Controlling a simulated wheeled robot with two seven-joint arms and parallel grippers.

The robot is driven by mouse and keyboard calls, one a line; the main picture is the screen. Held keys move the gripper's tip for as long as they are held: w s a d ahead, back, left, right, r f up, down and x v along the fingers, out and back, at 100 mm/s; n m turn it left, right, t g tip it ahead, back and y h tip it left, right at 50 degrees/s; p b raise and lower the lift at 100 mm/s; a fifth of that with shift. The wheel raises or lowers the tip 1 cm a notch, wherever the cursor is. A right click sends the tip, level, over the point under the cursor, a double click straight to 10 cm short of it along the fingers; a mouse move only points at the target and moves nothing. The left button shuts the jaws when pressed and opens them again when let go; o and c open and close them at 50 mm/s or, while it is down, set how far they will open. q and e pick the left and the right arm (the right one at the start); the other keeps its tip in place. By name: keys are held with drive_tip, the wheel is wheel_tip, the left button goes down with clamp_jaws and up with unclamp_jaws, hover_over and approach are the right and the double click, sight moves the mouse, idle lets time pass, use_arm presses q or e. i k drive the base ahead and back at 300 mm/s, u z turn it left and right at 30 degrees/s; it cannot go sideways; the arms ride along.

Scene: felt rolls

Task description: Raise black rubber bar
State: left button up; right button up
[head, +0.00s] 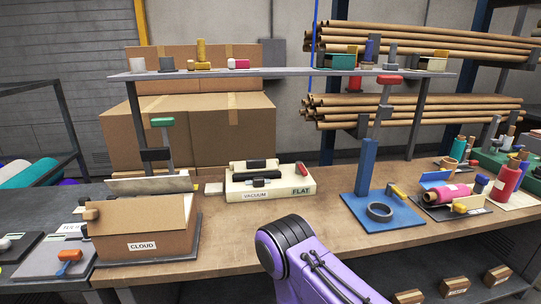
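A black bar-like piece (262,163) lies across the top of the cream block (300,188) marked VACUUM and FLAT, near the middle of the workbench. A smaller black piece (266,181) sits in front of it on the same block. Another black block (155,154) is on the upright post with a green handle at the left. I cannot tell for sure which of these is the rubber bar. Part of my purple arm shows at the bottom centre, in front of the bench. Neither gripper is in view.
An open carton (145,220) marked CLOUD stands at the left. A blue stand (366,170) with a black ring (381,212) is to the right. A grey shelf (290,72) spans above the bench. Bare wood (235,225) lies in front of the cream block.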

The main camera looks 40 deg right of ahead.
sight(256, 166)
drive_tip(key=z, duration=0.75)
drive_tip(key=i, duration=0.75)
drive_tip(key=z, duration=0.9)
